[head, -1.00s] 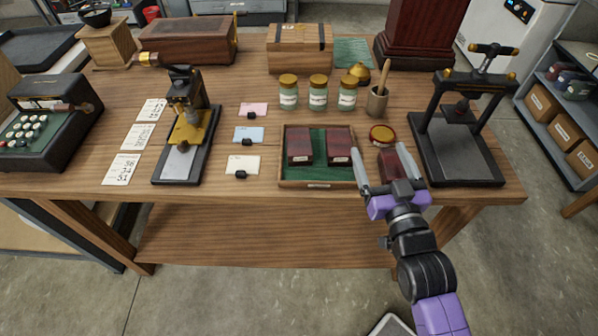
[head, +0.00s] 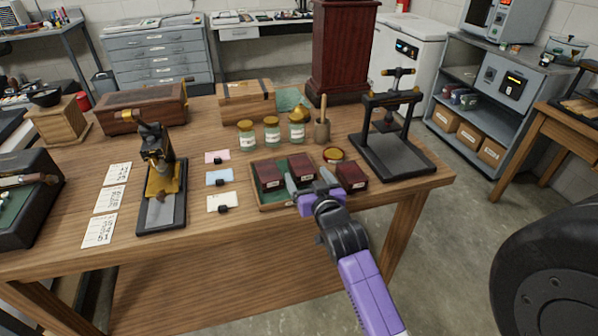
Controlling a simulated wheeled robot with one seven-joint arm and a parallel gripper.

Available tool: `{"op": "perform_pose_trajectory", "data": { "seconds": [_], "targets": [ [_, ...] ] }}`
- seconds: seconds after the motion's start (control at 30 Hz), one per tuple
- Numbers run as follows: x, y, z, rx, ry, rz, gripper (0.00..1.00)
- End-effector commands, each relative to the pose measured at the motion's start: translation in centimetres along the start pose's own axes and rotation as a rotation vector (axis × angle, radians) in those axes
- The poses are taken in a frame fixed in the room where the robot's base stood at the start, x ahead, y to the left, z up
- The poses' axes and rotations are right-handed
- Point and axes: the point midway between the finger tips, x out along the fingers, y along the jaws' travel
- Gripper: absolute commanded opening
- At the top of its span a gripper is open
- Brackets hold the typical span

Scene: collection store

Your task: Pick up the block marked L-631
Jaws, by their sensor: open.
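Three dark red blocks show in the head view. The left block (head: 268,177) and the middle block (head: 300,169) are in a green-lined wooden tray (head: 272,208). The right block (head: 352,178) is on the table just right of the tray. Each has a pale label on its front, too small to read, so I cannot tell which is L-631. My gripper (head: 307,178) is open, with its fingers over the tray's right part, between the middle and right blocks in the picture. It appears empty. My fingers and wrist hide the tray's right part.
Several jars (head: 272,131) and a mortar with pestle (head: 322,127) stand behind the tray. A black press (head: 392,145) is at the right. Cards (head: 222,202) and a brass-and-black stamping device (head: 163,187) are left.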

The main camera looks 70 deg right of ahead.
Motion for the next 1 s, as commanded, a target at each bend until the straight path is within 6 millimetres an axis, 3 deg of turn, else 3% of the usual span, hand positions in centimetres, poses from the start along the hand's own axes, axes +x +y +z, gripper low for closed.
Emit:
{"op": "perform_pose_trajectory", "data": {
  "seconds": [0.5,0.8,1.0],
  "targets": [
    [6.2,0.2,-0.1,0.000,0.002,0.000,0.81],
    [6.5,0.2,-0.1,-0.001,0.002,0.000,0.81],
    [6.5,0.2,-0.1,-0.001,0.002,0.000,0.42]
  ]
}}
